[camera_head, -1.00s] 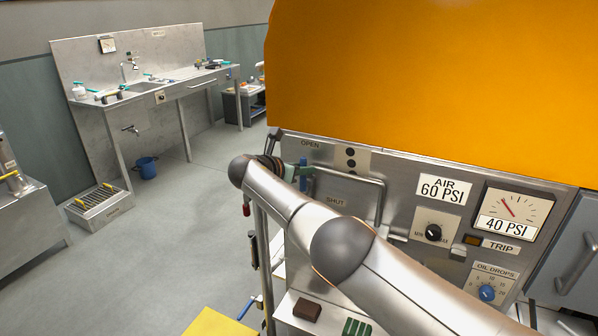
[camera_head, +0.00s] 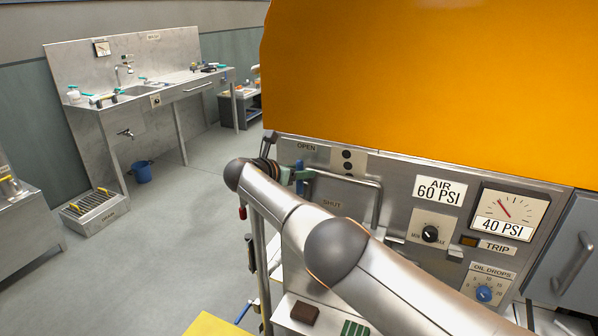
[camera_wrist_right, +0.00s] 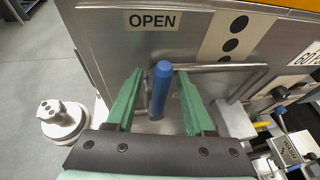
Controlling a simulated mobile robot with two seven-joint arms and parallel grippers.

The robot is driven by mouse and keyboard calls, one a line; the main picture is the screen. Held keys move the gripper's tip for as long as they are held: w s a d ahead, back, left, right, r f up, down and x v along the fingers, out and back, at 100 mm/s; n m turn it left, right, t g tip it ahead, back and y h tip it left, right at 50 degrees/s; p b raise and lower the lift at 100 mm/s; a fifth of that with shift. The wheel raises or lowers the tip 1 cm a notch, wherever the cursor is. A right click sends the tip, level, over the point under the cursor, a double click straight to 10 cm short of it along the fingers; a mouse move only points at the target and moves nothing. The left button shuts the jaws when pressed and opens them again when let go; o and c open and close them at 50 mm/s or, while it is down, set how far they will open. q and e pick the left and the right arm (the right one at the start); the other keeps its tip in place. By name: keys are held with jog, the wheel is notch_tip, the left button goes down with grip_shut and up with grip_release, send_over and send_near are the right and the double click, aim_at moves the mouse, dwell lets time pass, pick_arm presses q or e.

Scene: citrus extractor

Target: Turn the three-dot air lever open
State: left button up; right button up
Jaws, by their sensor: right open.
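The blue lever handle (camera_head: 299,177) stands roughly upright on the steel panel, just below the OPEN label and left of the plate with three black dots (camera_head: 347,162). The SHUT label is lower right of it. In the right wrist view the blue handle (camera_wrist_right: 160,90) stands between the two green fingers of my right gripper (camera_wrist_right: 160,74). The jaws are open, with a gap visible on both sides of the handle. In the head view my right gripper (camera_head: 293,175) is at the handle, partly hidden by my own wrist. The lever's pivot is hidden. My left gripper is not in view.
A bent metal bar (camera_head: 378,205) runs on the panel beside the handle. Right of it are a black knob (camera_head: 430,234), a pressure gauge (camera_head: 510,214) and a blue oil knob (camera_head: 484,293). A large orange cover (camera_head: 420,80) overhangs above. Open floor lies left.

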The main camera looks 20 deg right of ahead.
jog(key=shift+a+r+p, duration=0.1)
jog(key=shift+r+p, duration=0.05)
jog(key=shift+p, duration=0.15)
jog(key=p+v, duration=0.3)
jog(key=v, duration=0.9)
jog(key=shift+a+p, duration=0.15)
jog(key=shift+p, duration=0.15)
jog(key=shift+s, duration=0.1)
